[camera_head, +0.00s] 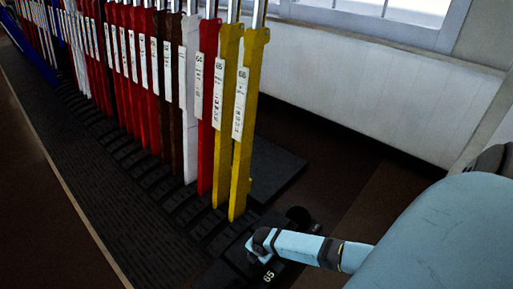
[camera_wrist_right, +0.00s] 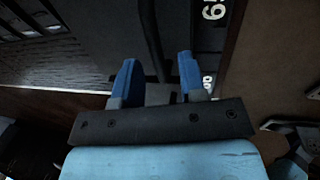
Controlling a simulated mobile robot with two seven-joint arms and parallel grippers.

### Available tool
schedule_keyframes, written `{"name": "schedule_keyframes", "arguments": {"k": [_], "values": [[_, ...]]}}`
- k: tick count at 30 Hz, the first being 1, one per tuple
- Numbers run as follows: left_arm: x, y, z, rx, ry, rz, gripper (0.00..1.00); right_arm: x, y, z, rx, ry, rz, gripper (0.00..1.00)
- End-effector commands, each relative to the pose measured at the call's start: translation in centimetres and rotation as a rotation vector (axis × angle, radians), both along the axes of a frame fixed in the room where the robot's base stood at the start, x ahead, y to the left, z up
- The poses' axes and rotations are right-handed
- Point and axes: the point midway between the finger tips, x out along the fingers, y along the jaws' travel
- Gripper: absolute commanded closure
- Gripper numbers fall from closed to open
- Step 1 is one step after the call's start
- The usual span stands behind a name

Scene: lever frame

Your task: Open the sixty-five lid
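The sixty-five lid (camera_head: 235,272) is a black panel low on the floor at the near end of the lever frame, with a pale "65" on it in the head view. My right gripper (camera_head: 258,244) reaches in from the right and is over the lid's far part, hiding some of it. In the right wrist view my right gripper (camera_wrist_right: 158,62) shows two blue fingers spread apart with nothing between them. Dark panels lie beyond the fingers, with pale, partly cut-off figures at the top right. I cannot tell whether the fingertips touch the lid. My left gripper is not in view.
A row of tall levers stands at the left, with a red lever (camera_head: 210,130) and two yellow levers (camera_head: 243,150) nearest my arm. A black block (camera_head: 275,170) lies behind them. A white wall (camera_head: 370,105) with a window is at the back. Brown floor is clear before it.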

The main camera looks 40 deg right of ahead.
Motion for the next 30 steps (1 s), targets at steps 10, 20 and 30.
{"name": "schedule_keyframes", "arguments": {"k": [10,20,30], "values": [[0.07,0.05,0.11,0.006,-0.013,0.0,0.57,0.1,0.02,-0.22,0.0,-0.001,0.0,0.67],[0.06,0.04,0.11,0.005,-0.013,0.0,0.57,0.09,0.02,-0.22,0.0,-0.001,0.0,1.0],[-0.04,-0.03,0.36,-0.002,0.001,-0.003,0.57,0.68,-0.9,0.49,-0.004,0.042,-0.001,1.0]]}}
